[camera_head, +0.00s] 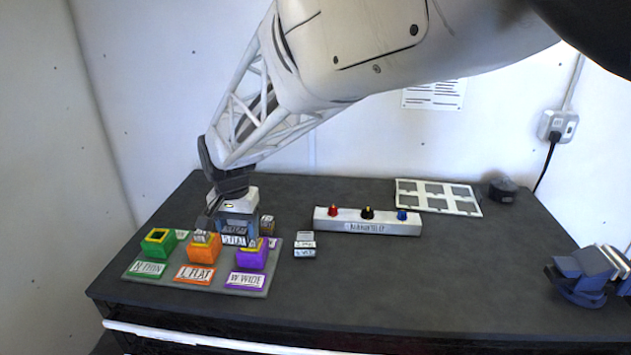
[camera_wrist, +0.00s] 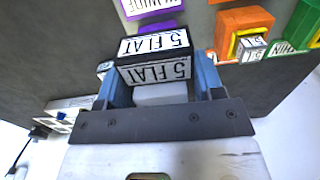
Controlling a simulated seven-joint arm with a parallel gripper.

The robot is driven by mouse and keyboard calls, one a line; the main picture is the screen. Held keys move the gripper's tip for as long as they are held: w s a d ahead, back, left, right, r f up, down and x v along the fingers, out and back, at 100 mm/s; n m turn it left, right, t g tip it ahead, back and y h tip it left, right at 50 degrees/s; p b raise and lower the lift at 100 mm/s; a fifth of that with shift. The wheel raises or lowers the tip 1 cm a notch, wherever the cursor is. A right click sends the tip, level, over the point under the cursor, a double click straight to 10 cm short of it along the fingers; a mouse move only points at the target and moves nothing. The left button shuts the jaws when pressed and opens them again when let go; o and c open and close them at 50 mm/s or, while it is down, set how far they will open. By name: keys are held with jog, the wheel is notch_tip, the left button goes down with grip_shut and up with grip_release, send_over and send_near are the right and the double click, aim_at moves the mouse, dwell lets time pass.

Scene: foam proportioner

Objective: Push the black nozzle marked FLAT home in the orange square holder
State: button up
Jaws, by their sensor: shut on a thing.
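My gripper (camera_head: 234,228) is shut on a black block marked 5 FLAT (camera_wrist: 155,60). In the wrist view the block sits between the two blue fingers (camera_wrist: 163,82), its white labels facing the camera. In the head view its label shows behind the tray, near the purple holder. The orange square holder (camera_head: 195,251), with the L FLAT plate (camera_head: 194,274) in front, is at the tray's middle. The orange holder in the wrist view (camera_wrist: 232,22) has a small labelled piece in its opening. The held block is apart from this holder.
The grey tray (camera_head: 140,277) also bears a green holder (camera_head: 158,247) and a purple holder (camera_head: 249,260). A loose labelled block (camera_head: 305,246) stands right of it. Behind are a white rail with coloured knobs (camera_head: 330,224) and a white grid (camera_head: 437,208).

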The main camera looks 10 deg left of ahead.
jog(key=w+a+r, duration=0.1)
jog(key=a, duration=0.3)
jog(key=w+a, duration=0.2)
jog(key=a, duration=0.2)
jog(key=w+a+r, duration=0.1)
jog(key=w+a, duration=0.1)
jog(key=a, duration=0.2)
jog(key=shift+r, duration=0.3)
jog(key=shift+f, duration=0.2)
jog(key=shift+f, duration=3.7)
jog(key=shift+f, duration=0.5)
jog(key=o, duration=1.2)
jog(key=shift+r, duration=0.2)
jog(key=shift+r, duration=2.8)
